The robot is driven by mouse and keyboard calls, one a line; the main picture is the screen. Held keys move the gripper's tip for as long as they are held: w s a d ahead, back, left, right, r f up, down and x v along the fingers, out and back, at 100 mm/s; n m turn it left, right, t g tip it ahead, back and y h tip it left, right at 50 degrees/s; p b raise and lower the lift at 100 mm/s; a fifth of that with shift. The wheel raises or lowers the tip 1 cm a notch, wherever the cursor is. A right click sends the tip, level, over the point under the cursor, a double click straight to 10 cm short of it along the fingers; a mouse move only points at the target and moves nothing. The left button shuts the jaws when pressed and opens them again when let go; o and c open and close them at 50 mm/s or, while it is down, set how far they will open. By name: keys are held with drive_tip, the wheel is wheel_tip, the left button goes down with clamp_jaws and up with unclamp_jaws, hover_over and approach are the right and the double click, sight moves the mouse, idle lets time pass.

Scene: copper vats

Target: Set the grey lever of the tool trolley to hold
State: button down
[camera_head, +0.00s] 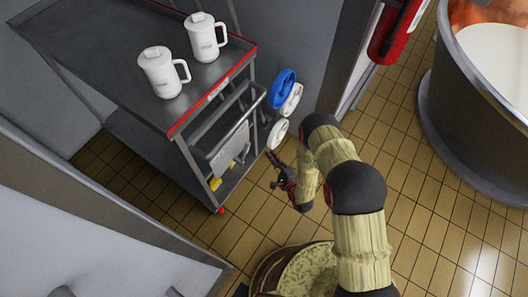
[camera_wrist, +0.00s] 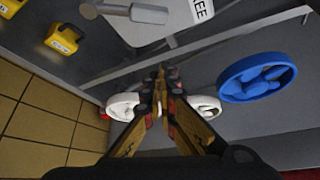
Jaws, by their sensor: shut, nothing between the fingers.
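The tool trolley (camera_head: 95,70) is a dark metal cart with a red front edge, at the upper left of the head view. A light grey bar with a rounded end (camera_wrist: 148,14) at the top of the wrist view looks like its grey lever; its setting cannot be read. In the head view, a grey plate (camera_head: 230,148) hangs on the trolley's end, and the lever cannot be made out clearly. My gripper (camera_head: 272,157) is shut and empty, just right of the trolley's end. In the wrist view its fingertips (camera_wrist: 162,72) meet below the bar, apart from it.
Two white jugs (camera_head: 160,73) stand on the trolley top. Yellow padlock-like objects (camera_wrist: 62,39) are at left. A vat (camera_head: 465,120) stands right; tiled floor lies between.

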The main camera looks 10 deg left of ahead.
sight(245, 153)
drive_tip(key=b+x, duration=0.3)
drive_tip(key=x, duration=0.7)
drive_tip(key=shift+s+a+r, duration=0.3)
drive_tip(key=shift+s, duration=0.35)
drive_tip(key=shift+s+a+r, duration=0.25)
drive_tip(key=shift+s+r, duration=0.05)
drive_tip(key=shift+s, duration=0.35)
drive_tip(key=shift+s+a+r, duration=0.25)
drive_tip(key=shift+s+a, duration=0.05)
drive_tip(key=shift+s, duration=0.3)
